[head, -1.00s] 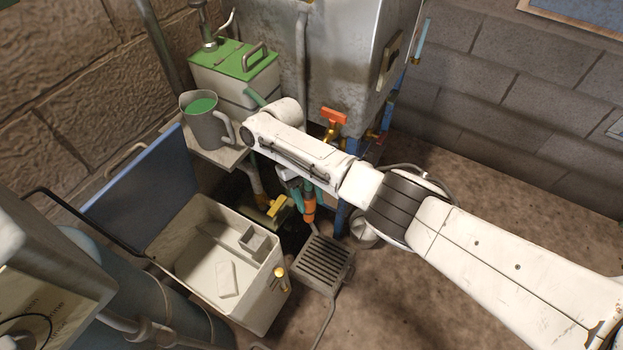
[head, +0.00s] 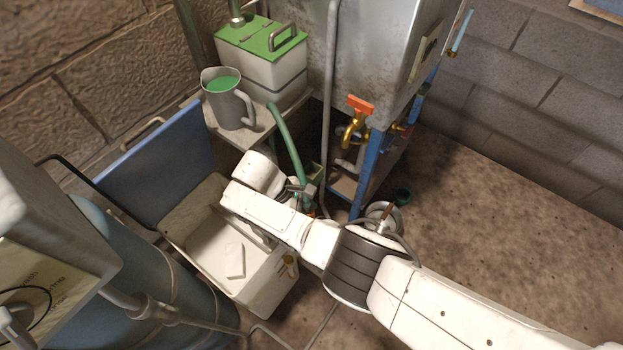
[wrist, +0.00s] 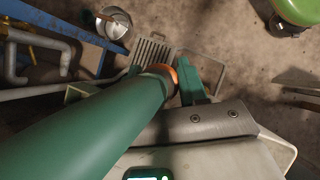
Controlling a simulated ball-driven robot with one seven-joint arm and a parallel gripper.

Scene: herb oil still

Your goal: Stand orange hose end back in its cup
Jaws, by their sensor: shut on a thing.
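The green hose (head: 287,145) hangs from beside the white, green-lidded box down to my gripper (head: 303,191). In the wrist view the hose (wrist: 95,130) fills the lower left, and its orange end (wrist: 163,72) points away from the camera. In the head view my arm covers most of the orange end. I cannot make out its cup for certain in either view.
A cream crate (head: 262,292) stands beneath my wrist. A grey jug (head: 232,112) of green liquid stands on the shelf. The orange-handled tap (head: 360,105) and blue frame (head: 368,172) are close behind my gripper. The wrist view shows a floor grate (wrist: 152,50) and a metal pail (wrist: 114,22).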

